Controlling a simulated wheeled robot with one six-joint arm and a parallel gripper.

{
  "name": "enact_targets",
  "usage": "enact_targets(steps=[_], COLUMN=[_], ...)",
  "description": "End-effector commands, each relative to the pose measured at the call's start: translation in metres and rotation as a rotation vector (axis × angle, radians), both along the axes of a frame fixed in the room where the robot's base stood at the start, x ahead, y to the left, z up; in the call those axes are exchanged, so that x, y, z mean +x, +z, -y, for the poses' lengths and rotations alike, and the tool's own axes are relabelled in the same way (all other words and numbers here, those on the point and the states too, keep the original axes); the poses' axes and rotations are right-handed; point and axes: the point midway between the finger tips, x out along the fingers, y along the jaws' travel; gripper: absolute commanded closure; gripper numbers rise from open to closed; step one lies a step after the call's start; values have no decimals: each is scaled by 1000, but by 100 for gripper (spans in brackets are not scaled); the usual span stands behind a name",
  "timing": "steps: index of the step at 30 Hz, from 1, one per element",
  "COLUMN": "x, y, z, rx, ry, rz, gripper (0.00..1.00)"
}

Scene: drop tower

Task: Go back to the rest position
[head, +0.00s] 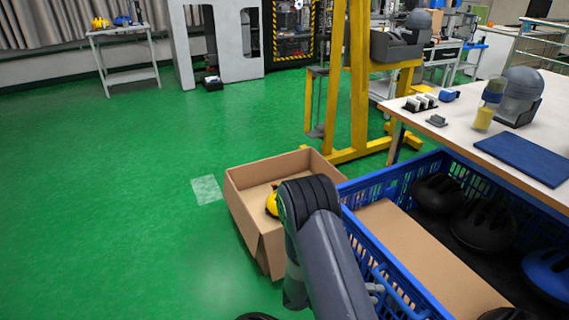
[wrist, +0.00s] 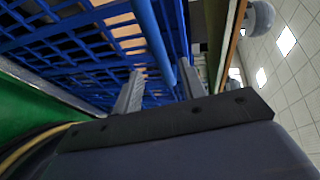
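My gripper (wrist: 160,68) shows in the wrist view with its two fingers apart and nothing held between them. A blue bar of the blue crate (wrist: 70,45) runs up beyond the gap between the fingers; I cannot tell whether they touch it. In the head view my arm reaches down at the bottom centre, beside the near left side of the blue crate (head: 392,272). Most of the gripper is hidden there behind the arm.
An open cardboard box (head: 250,215) with a yellow item (head: 271,203) stands left of the crate. Dark helmets (head: 484,224) and a blue one (head: 548,270) lie in the crate. A white table (head: 466,120) and a yellow frame (head: 359,90) stand behind. Green floor at left is clear.

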Motion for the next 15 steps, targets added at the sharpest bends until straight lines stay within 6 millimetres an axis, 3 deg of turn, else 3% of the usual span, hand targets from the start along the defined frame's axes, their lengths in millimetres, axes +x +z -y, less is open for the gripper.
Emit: enact_targets(steps=[6, 15], x=[-1, -1], y=[-9, -13], z=[39, 70], rx=[0, 0], ry=[-4, 0], rz=[1, 2], gripper=[60, 60])
